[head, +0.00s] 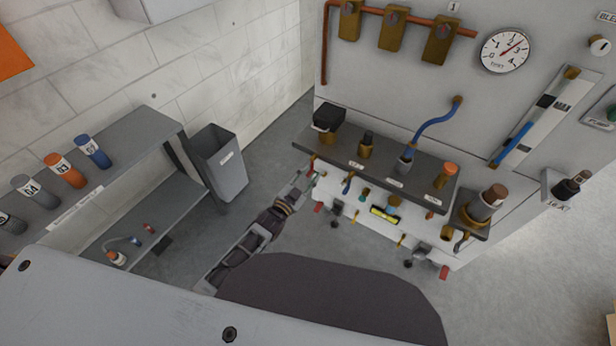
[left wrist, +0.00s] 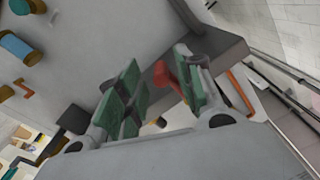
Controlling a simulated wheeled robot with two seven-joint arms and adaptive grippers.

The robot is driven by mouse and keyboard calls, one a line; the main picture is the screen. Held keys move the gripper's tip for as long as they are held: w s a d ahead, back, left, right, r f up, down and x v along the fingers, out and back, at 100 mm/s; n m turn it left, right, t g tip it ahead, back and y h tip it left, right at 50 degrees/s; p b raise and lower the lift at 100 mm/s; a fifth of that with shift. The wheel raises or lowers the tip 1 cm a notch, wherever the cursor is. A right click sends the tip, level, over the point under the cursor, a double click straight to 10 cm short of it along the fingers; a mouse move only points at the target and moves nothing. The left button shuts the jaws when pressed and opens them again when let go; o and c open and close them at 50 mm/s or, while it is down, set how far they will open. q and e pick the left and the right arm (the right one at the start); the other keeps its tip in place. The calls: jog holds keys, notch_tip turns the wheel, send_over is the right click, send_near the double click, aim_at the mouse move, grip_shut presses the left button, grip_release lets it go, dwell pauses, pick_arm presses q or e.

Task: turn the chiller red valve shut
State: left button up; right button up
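My left gripper (head: 306,180) reaches to the left end of the panel's lower shelf. In the left wrist view, its two green-padded fingers (left wrist: 158,92) stand apart, so it is open. A red handle (left wrist: 164,74) shows between the fingers, close to the right finger; I cannot tell whether they touch. In the head view, a red handle (head: 318,208) sits low at the panel's left, just below the gripper, and another red handle (head: 443,272) sits at its lower right. I cannot read which one belongs to the chiller. My right gripper is not in view.
A dark shelf (head: 375,172) with bottles and fittings juts out above the valves. A yellow-banded cylinder (head: 384,214) is mounted below it. A grey bin (head: 222,165) and a rack (head: 130,135) with numbered bottles stand at left.

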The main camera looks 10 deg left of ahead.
pick_arm(q)
jog(key=shift+s, duration=0.1)
jog(key=v, duration=1.1)
jog(key=shift+s, duration=0.3)
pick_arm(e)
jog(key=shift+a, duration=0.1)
pick_arm(q)
jog(key=shift+a, duration=0.1)
jog(key=shift+f, duration=0.1)
dwell(0.4)
